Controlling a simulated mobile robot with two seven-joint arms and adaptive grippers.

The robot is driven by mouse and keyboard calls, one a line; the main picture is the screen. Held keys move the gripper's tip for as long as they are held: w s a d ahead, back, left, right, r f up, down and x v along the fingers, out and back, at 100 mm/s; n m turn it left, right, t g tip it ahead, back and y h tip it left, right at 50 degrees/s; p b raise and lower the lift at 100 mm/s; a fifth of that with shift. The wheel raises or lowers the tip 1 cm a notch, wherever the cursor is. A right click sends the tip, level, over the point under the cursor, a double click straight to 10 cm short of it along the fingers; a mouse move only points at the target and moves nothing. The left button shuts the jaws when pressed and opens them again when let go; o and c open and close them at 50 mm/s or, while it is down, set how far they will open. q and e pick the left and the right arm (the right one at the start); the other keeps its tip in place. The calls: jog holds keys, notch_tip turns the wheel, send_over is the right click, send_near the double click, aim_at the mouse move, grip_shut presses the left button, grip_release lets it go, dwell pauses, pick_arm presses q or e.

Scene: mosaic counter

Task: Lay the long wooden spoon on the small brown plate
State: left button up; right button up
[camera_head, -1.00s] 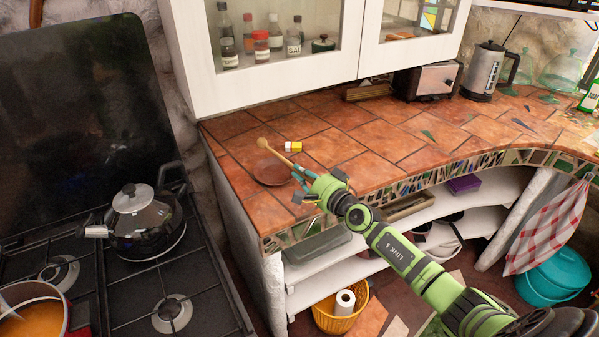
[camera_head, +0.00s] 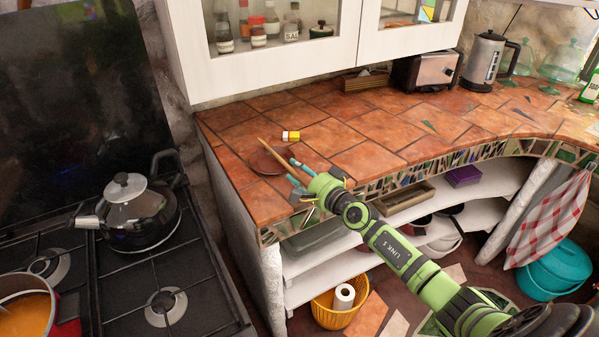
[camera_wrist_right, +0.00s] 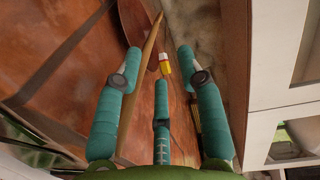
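The long wooden spoon (camera_head: 272,152) lies slantwise across the small brown plate (camera_head: 260,163) near the counter's left end. One end points to the back left, the other to my right gripper (camera_head: 297,171). In the wrist view the spoon (camera_wrist_right: 147,60) runs along the right part of the plate (camera_wrist_right: 131,22) and passes beneath the space between my right gripper's fingers (camera_wrist_right: 160,70). The teal fingers are spread apart and do not appear to close on the spoon. Whether a finger touches it, I cannot tell. My left gripper is out of view.
A small yellow, white and red item (camera_head: 291,136) stands just behind the spoon. The stove with a kettle (camera_head: 132,210) and an orange-filled pot (camera_head: 28,310) is at the left. A toaster (camera_head: 425,72) stands at the back. The tiled counter between is mostly clear.

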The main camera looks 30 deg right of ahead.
jog(key=v, duration=1.2)
